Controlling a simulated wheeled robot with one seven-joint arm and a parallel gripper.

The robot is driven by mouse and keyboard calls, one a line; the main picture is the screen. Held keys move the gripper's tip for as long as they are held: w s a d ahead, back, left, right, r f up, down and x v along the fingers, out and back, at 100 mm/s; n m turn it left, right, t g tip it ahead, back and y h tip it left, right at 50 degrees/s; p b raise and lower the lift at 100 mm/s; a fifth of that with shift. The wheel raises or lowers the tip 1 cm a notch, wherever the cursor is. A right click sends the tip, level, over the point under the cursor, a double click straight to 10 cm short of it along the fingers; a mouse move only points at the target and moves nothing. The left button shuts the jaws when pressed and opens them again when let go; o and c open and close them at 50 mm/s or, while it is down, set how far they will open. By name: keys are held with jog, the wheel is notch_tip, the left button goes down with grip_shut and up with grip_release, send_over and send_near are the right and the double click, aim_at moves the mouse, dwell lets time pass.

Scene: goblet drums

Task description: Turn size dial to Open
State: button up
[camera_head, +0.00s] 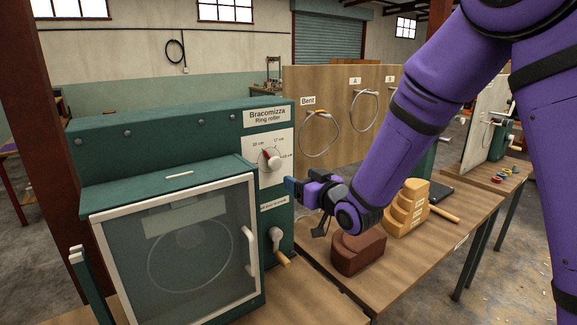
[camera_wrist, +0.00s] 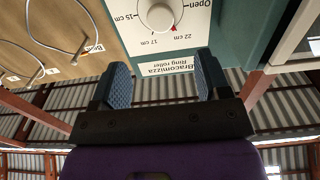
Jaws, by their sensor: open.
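The size dial (camera_head: 269,160) is a round white knob on a white plate on the front of the green ring roller (camera_head: 150,145). It also shows in the wrist view (camera_wrist: 159,14), cut by the top edge. Its red pointer is at the 22 cm mark; the Open label (camera_wrist: 199,4) is beside it in the wrist view. My gripper (camera_head: 294,186) is just right of and below the dial in the head view. Its blue fingers are apart and empty in the wrist view (camera_wrist: 161,82), with the dial beyond the gap, not touched.
The roller's framed clear door (camera_head: 180,255) is shut, with a white handle (camera_head: 249,248). A crank with a wooden grip (camera_head: 282,258) sticks out below the dial. Brown blocks (camera_head: 357,252) and stepped wooden blocks (camera_head: 407,207) stand on the bench. Wire rings hang on the board (camera_head: 335,85).

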aim_at(277, 165)
jog(key=x, duration=1.1)
jog(key=shift+s, duration=0.1)
jog(key=c, duration=0.9)
